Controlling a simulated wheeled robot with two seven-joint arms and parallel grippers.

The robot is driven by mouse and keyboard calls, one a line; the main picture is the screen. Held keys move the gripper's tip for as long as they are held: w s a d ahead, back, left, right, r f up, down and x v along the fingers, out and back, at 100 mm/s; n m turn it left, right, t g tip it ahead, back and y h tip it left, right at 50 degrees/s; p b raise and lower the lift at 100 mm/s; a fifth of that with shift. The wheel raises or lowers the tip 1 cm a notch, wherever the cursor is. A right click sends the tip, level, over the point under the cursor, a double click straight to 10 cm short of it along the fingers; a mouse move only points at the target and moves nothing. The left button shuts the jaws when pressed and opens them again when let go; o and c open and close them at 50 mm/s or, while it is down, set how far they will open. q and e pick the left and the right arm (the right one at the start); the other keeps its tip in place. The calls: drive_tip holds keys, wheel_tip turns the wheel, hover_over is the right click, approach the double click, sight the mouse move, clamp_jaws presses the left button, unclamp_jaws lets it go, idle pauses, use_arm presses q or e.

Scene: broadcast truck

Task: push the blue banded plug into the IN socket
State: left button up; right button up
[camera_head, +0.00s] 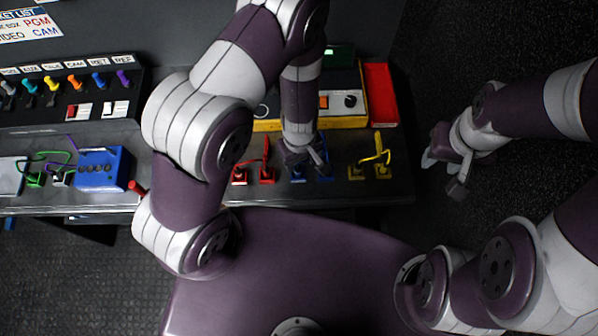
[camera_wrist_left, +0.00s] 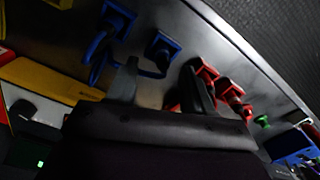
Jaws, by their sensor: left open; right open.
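Two blue plugs with a blue cable stand on the grey counter. In the head view one blue plug (camera_head: 297,173) is partly behind my left gripper (camera_head: 305,160), and the other blue piece (camera_head: 324,172) is just right of it. In the left wrist view they show as a nearer blue plug (camera_wrist_left: 162,48) and a farther one (camera_wrist_left: 117,18). I cannot make out a band or an IN label. My left gripper's open, empty fingers (camera_wrist_left: 160,88) point toward the nearer blue plug, apart from it in the picture. My right gripper (camera_head: 444,172) is open and empty right of the counter.
Red plugs (camera_head: 267,176) stand left of the blue pair and yellow plugs (camera_head: 383,171) right of it. A yellow-edged device (camera_head: 352,122) and a red box (camera_head: 380,95) are behind. A blue box (camera_head: 100,169) with knobs is at the left.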

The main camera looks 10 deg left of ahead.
sight(298, 167)
use_arm(q)
wheel_tip(298, 167, down, 3)
drive_tip(key=shift+s+a+f+b, duration=0.1)
drive_tip(key=shift+f+b, duration=0.05)
drive_tip(key=shift+b, duration=0.3)
drive_tip(key=shift+a+f, duration=0.1)
drive_tip(key=shift+f, duration=0.05)
drive_tip(key=c, duration=0.9)
clamp_jaws()
use_arm(e)
drive_tip(key=shift+s+a+f, duration=0.1)
drive_tip(key=shift+s+f, duration=0.05)
drive_tip(key=shift+f, duration=0.6)
